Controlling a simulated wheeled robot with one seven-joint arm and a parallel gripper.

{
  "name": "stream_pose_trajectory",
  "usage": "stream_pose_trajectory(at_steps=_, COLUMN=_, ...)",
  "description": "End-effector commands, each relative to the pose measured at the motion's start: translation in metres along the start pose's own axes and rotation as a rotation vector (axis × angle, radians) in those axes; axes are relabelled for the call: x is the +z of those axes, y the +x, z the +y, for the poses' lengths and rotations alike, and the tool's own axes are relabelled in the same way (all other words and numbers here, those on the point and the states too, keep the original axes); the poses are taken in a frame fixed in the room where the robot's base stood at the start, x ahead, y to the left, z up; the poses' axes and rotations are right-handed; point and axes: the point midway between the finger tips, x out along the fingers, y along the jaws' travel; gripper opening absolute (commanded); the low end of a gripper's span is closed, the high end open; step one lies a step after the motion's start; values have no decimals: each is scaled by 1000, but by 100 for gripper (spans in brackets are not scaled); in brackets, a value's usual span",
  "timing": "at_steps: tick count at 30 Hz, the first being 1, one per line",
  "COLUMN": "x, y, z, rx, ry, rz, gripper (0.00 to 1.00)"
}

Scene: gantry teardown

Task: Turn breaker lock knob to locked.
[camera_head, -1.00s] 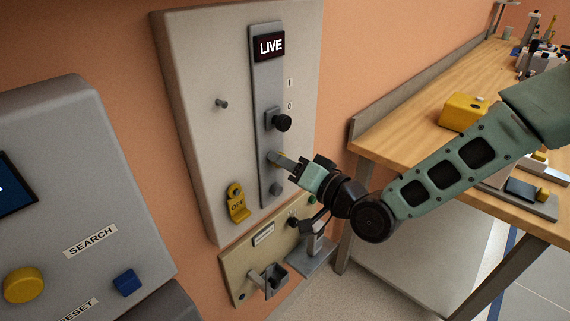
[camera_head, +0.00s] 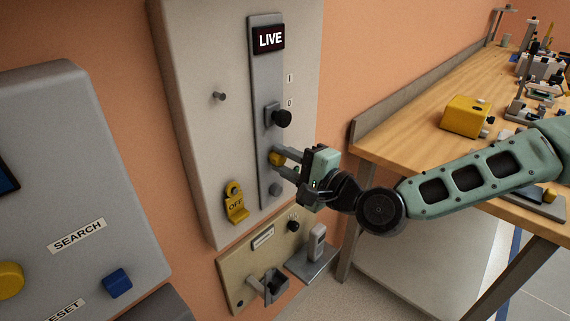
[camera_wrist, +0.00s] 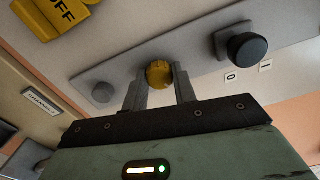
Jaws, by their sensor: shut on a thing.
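The breaker lock knob is a small yellow round knob (camera_head: 277,158) on the grey vertical strip of the wall panel, below the black breaker handle (camera_head: 281,118). My gripper (camera_head: 283,160) reaches it from the right, with one finger on each side. In the wrist view the yellow knob (camera_wrist: 159,74) sits between the two fingertips (camera_wrist: 160,88), and the gripper is shut on it. The display (camera_head: 270,39) at the top of the strip reads LIVE. The knob's exact turned position cannot be told.
A beige box (camera_head: 255,262) is below. A wooden bench (camera_head: 420,128) with a yellow block (camera_head: 465,117) stands at right.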

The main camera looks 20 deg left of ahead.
Motion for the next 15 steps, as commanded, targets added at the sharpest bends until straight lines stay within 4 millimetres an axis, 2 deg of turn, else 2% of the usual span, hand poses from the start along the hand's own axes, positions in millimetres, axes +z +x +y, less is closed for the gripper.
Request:
stream_pose_trajectory(at_steps=6, x=-2, y=0, z=2, rx=-1, ry=197, rz=3, gripper=4)
stream_pose_trajectory(at_steps=15, x=-2, y=0, z=2, rx=-1, ry=397, rz=3, gripper=4)
